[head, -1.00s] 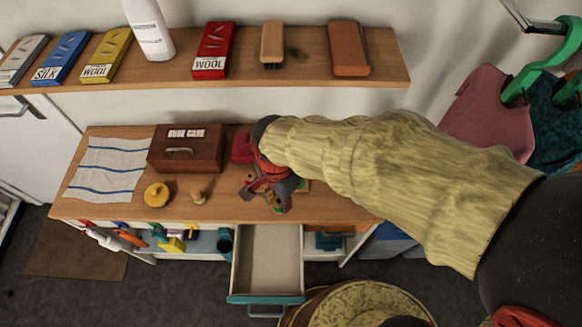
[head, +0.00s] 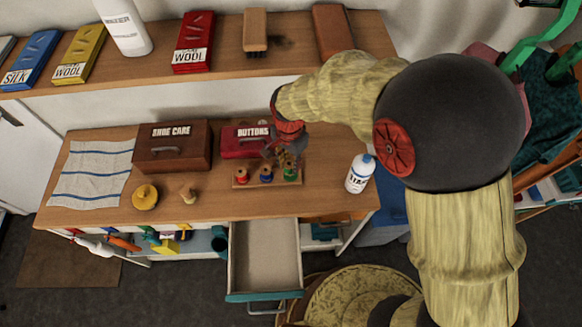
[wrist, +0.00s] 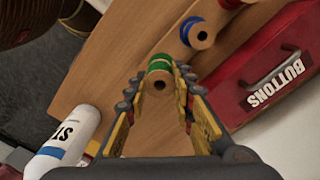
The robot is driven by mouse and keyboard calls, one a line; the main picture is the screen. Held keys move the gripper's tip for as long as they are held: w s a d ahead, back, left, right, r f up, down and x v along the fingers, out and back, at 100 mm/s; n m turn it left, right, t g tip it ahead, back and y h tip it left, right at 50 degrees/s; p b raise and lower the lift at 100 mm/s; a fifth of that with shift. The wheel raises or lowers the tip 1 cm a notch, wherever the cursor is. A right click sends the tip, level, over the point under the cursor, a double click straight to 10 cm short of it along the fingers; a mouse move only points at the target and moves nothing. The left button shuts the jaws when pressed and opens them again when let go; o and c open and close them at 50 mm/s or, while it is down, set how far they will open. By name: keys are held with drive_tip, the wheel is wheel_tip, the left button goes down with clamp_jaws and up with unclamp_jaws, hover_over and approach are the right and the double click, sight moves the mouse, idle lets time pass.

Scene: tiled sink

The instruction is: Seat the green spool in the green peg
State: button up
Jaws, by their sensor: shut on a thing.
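The green spool (head: 290,173) is at the right end of a small wooden peg rack (head: 253,183), in line with a red spool (head: 241,175) and a blue spool (head: 266,174). My gripper (head: 288,159) reaches down to it from above. In the wrist view the green spool (wrist: 160,66) lies between the two fingertips of my gripper (wrist: 162,80), which is shut on it. The blue spool (wrist: 196,34) stands beside it there. The green peg is hidden by the spool and fingers. I cannot tell how far down the spool sits.
The red buttons box (head: 243,143) stands just behind the rack. A white bottle (head: 359,174) stands to the right. The shoe care box (head: 172,147), a yellow round thing (head: 145,197) and a wooden knob (head: 188,193) are left. An open drawer (head: 265,257) juts out in front.

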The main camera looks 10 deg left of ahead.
sight(291, 168)
drive_tip(key=shift+w+d+f, duration=0.15)
drive_tip(key=shift+w+f, duration=0.1)
drive_tip(key=shift+f, duration=0.2)
drive_tip(key=shift+w+f+b, duration=0.15)
drive_tip(key=shift+f, duration=0.7)
drive_tip(key=shift+w+f+b, duration=0.1)
drive_tip(key=shift+f+b, duration=0.05)
drive_tip(key=shift+f, duration=0.65)
drive_tip(key=shift+f, duration=0.1)
drive_tip(key=shift+f, duration=0.15)
drive_tip(key=o, duration=1)
drive_tip(key=shift+c, duration=0.2)
